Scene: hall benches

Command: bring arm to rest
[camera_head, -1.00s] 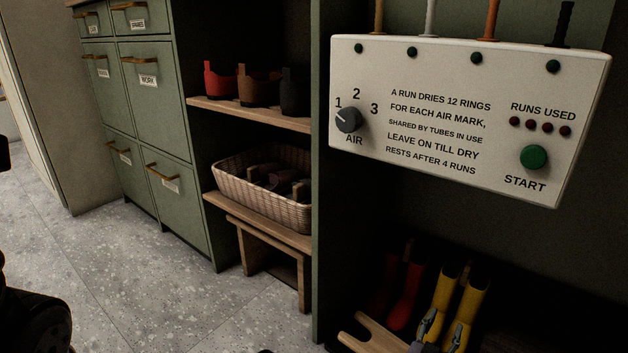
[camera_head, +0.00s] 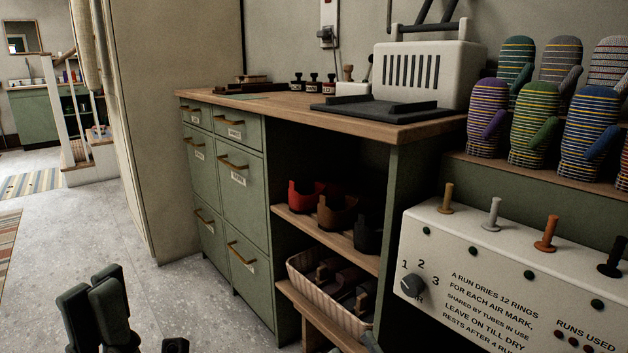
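My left gripper (camera_head: 97,300) shows at the bottom left as dark, upright finger parts in front of the grey floor. Parts of it stand close together, and a small dark piece shows just right of them at the bottom edge. It is cut off below, and I cannot tell whether it is open or shut. I see nothing held in it, and it is apart from the cabinet. A small grey piece at the bottom edge, in front of the basket, may be part of my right arm; no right gripper can be made out clearly.
A green drawer cabinet (camera_head: 232,205) with a wooden top (camera_head: 290,104) stands ahead. A basket (camera_head: 307,283) sits on its lower shelf. A white dryer box (camera_head: 470,260) with pegs and a dial stands right, below striped mittens (camera_head: 535,122). The floor (camera_head: 165,300) at left is clear.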

